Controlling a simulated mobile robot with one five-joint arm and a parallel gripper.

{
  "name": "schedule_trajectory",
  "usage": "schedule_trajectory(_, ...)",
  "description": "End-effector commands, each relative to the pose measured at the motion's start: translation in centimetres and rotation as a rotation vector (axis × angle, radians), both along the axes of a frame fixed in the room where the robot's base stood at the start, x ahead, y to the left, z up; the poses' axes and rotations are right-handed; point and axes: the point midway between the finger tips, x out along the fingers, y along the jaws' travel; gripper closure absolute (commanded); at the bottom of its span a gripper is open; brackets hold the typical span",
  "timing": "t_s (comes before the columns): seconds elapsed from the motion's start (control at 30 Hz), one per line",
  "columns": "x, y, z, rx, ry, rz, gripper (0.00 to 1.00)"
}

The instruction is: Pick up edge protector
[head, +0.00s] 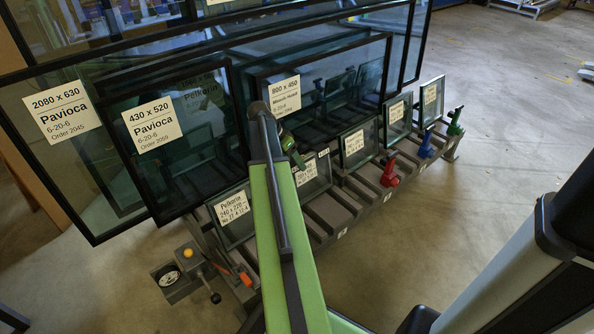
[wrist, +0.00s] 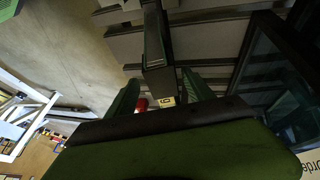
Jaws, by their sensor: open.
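No piece in view is plainly recognisable as the edge protector. Small coloured pieces sit along the front of the glass rack: a red one (head: 389,172), a blue one (head: 427,144) and a green one (head: 455,122). I cannot tell whether any of them is the protector. In the wrist view my gripper (wrist: 159,79) has its two green fingers apart. A dark rack bar (wrist: 155,50) with a yellow end label (wrist: 167,101) shows between them, and a small red piece (wrist: 141,104) is partly hidden beside the left finger. In the head view my green arm covers part of the rack and my gripper is mostly hidden.
Labelled glass panes, such as the Pavioca pane (head: 150,125) and a small Pelkorin pane (head: 232,212), lean on the dark rack (head: 330,210). A gauge with a yellow knob (head: 188,253) stands at its near left end. The floor (head: 520,120) to the right is clear.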

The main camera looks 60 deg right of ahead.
Motion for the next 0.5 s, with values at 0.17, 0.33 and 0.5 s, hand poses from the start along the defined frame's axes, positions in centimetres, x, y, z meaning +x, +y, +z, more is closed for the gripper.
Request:
schedule_trajectory(0.17, -0.17, -0.15, -0.38, 0.0, 0.0, 0.001, 0.39)
schedule_trajectory(0.33, -0.18, -0.15, -0.34, 0.0, 0.0, 0.001, 0.52)
schedule_trajectory(0.5, -0.18, -0.15, -0.35, 0.0, 0.0, 0.0, 0.74)
